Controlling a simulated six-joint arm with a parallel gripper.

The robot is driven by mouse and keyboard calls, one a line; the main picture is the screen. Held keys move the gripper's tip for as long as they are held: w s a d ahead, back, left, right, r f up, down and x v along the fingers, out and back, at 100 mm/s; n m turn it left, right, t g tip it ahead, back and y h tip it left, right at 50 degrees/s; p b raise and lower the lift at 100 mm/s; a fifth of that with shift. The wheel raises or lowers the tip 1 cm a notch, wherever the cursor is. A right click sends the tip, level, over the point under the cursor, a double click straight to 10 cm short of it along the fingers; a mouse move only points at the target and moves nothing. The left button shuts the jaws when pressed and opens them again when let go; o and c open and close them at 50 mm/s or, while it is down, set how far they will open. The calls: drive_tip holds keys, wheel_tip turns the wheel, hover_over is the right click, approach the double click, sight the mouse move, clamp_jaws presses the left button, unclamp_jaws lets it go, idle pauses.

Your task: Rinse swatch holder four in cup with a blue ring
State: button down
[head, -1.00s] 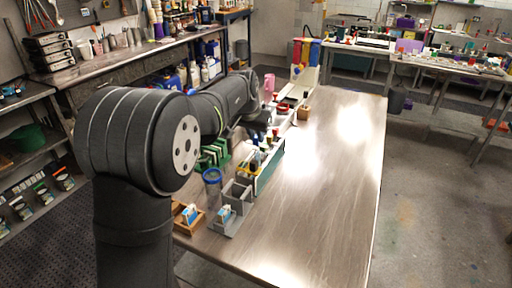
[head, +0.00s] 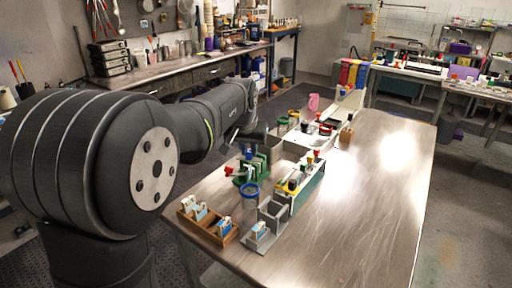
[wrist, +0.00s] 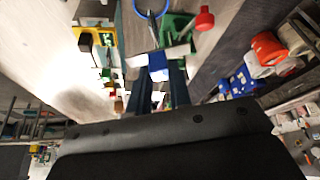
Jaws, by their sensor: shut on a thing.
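In the head view my gripper (head: 234,135) hangs at the left side of the table, above and behind the cup with a blue ring (head: 250,190). A blue ring (wrist: 150,8) shows at the top edge of the wrist view, apart from the held piece. Several swatch holders (head: 201,211) with white and blue faces stand in the wooden rack (head: 222,240); another (head: 260,230) stands on a grey base.
A green rack (head: 256,163) and a red knob (head: 229,171) are close by the gripper; the red knob also shows in the wrist view (wrist: 205,19). Grey bins (head: 272,213) and a teal-sided tray (head: 308,187) stand right of the cup. The table's right half is clear.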

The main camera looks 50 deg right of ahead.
sight(249, 177)
drive_tip(key=shift+f, duration=5.6)
drive_tip(key=shift+r, duration=0.2)
drive_tip(key=shift+r, duration=0.25)
drive_tip(key=shift+f, duration=0.3)
drive_tip(key=shift+r, duration=0.3)
drive_tip(key=shift+f, duration=0.15)
drive_tip(key=shift+f, duration=0.3)
drive_tip(key=shift+r, duration=0.2)
